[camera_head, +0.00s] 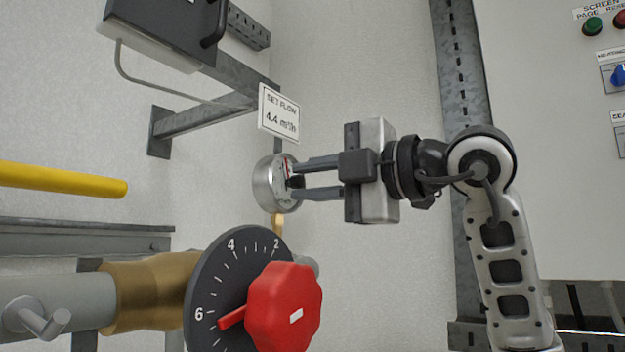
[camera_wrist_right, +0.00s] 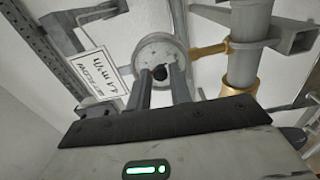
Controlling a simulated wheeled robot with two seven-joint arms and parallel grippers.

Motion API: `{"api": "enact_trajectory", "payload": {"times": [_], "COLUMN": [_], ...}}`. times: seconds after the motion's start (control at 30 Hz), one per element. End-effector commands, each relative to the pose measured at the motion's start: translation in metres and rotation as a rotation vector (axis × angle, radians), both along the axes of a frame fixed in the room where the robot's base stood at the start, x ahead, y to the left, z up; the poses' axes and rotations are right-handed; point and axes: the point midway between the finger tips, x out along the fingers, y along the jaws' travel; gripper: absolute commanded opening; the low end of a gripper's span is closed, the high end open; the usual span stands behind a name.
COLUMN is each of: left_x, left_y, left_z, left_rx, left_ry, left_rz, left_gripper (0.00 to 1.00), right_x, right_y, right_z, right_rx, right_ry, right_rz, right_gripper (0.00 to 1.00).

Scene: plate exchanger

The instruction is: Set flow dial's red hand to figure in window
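The flow dial (camera_head: 270,184) is a small round silver gauge on a brass fitting, facing right. A trace of red shows on its pale face, but I cannot read the hand's position. In the right wrist view the dial (camera_wrist_right: 153,48) has a black centre knob (camera_wrist_right: 160,73). My right gripper (camera_head: 295,179) is open, with its two fingers apart at the dial's face. In the wrist view the fingers (camera_wrist_right: 162,82) lie either side of the knob, with gaps showing. The figure plate (camera_head: 279,114) above reads "SET FLOW 4.4 m³/h". My left gripper is out of view.
A black scaled disc (camera_head: 213,279) with a large red knob (camera_head: 283,308) stands in front below the dial, on a brass valve body (camera_head: 150,286). A yellow bar (camera_head: 62,180) is at left. A panel with buttons (camera_head: 592,26) is at right.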

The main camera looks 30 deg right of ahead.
Motion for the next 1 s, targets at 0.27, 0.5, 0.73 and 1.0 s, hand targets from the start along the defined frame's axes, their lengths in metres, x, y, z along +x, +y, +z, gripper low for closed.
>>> {"api": "enact_trajectory", "payload": {"times": [0.27,0.5,0.73,1.0], "left_x": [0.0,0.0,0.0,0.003], "left_y": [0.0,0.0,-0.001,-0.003], "left_z": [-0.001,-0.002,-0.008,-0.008], "left_rx": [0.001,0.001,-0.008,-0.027], "left_ry": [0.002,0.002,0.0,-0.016], "left_rz": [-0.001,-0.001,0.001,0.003], "left_gripper": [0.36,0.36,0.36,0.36], "right_x": [0.0,-0.002,-0.03,-0.091], "right_y": [0.0,-0.001,-0.013,-0.039], "right_z": [0.0,0.0,-0.001,-0.001], "right_rx": [-0.001,-0.001,-0.001,0.0], "right_ry": [0.0,-0.001,-0.006,-0.006], "right_rz": [0.0,0.0,-0.003,-0.004], "right_gripper": [0.38,0.38,0.38,0.38]}}
